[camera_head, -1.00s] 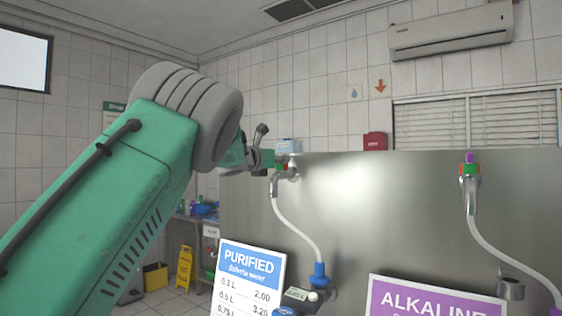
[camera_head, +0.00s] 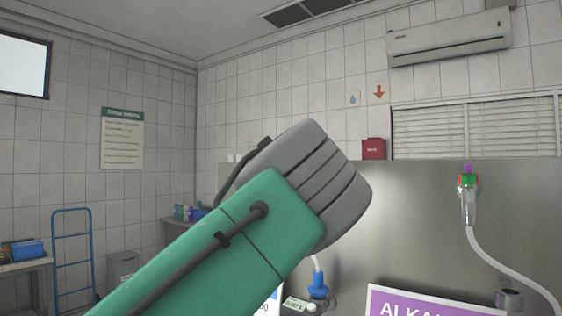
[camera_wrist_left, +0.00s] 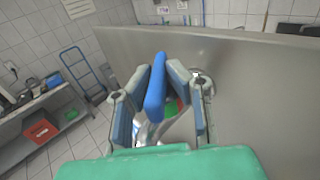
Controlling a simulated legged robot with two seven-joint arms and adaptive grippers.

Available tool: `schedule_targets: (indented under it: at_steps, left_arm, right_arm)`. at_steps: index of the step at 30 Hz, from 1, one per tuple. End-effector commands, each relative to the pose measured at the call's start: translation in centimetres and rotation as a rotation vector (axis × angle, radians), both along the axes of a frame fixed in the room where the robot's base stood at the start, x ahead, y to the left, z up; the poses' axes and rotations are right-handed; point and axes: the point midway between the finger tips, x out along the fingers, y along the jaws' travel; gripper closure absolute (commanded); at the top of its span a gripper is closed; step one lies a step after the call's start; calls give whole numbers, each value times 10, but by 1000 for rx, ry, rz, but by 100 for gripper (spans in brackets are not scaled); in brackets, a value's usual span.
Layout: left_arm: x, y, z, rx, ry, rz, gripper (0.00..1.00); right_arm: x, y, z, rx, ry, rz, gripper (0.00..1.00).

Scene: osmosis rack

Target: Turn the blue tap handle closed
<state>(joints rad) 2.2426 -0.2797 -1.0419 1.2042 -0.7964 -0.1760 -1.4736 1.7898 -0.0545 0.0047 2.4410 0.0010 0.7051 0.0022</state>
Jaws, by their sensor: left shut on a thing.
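The blue tap handle (camera_wrist_left: 156,88) shows in the left wrist view as a long blue lever between the two fingers of my left gripper (camera_wrist_left: 160,82). The fingers are closed onto it from both sides. Below it, part of the metal tap and a bit of green and red show, mostly hidden by the fingers. In the head view my left arm covers this tap and the gripper. My right gripper is in neither view.
The steel rack panel (camera_head: 415,225) stands behind the tap. To the right is another tap (camera_head: 468,200) with a purple handle and a hose, above a purple ALKALINE sign (camera_head: 425,303). A blue hand truck (camera_head: 72,262) stands at the left.

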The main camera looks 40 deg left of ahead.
Motion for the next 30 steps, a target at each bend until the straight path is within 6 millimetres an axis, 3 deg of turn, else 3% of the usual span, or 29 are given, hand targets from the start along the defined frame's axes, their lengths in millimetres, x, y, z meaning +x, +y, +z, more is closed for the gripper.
schedule_targets:
  at_steps: [3,10,30]
  left_arm:
    - [3,-3,7,3,-5,103,100]
    - [2,-1,5,3,-5,270,100]
    - [1,-1,5,5,-4,282,100]
  right_arm:
    - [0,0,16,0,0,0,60]
    - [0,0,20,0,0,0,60]
    - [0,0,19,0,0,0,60]
